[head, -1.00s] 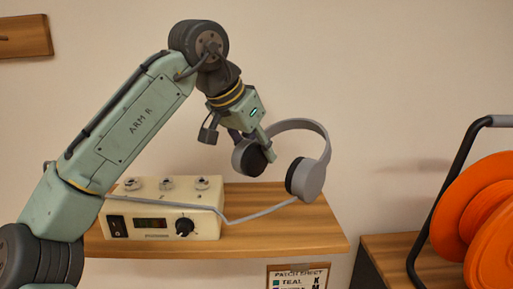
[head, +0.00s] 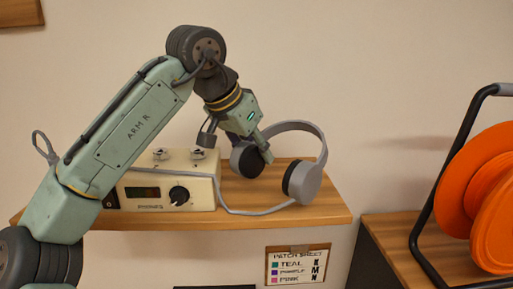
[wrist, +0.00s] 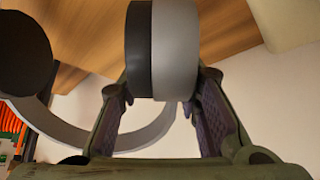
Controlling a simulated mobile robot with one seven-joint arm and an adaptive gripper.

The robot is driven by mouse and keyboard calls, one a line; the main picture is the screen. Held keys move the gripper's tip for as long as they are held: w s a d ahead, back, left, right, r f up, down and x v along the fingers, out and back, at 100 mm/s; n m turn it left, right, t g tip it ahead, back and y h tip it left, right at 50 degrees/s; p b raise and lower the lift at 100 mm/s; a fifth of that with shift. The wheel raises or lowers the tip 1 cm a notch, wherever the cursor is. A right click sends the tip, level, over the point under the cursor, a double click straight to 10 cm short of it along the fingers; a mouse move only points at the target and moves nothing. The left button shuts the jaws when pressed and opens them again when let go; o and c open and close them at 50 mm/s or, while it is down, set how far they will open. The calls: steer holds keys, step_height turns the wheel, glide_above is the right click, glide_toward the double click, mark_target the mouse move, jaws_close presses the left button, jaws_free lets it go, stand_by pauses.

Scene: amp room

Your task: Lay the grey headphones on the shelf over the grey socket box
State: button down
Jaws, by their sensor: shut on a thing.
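The grey headphones (head: 323,150) hang from my gripper (head: 257,152) low over the wooden shelf (head: 330,210) at centre, headband upright. In the wrist view, one ear cup (wrist: 175,50) with a dark pad sits between my gripper's two fingers (wrist: 158,92). The other cup (head: 303,182) is to the right, near the shelf surface; I cannot tell whether it touches. It also shows in the wrist view (wrist: 25,55). I see no grey socket box in either view.
The cream box (head: 205,190), marked PHONES, stands on the shelf left of the headphones, partly behind my arm. An orange reel (head: 480,190) with a black frame stands right. A patch sheet (head: 297,266) hangs below the shelf. Another wooden piece (head: 20,12) is upper left.

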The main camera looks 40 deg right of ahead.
steer(key=c, duration=1.1)
jaws_free()
steer(key=v, duration=1.2)
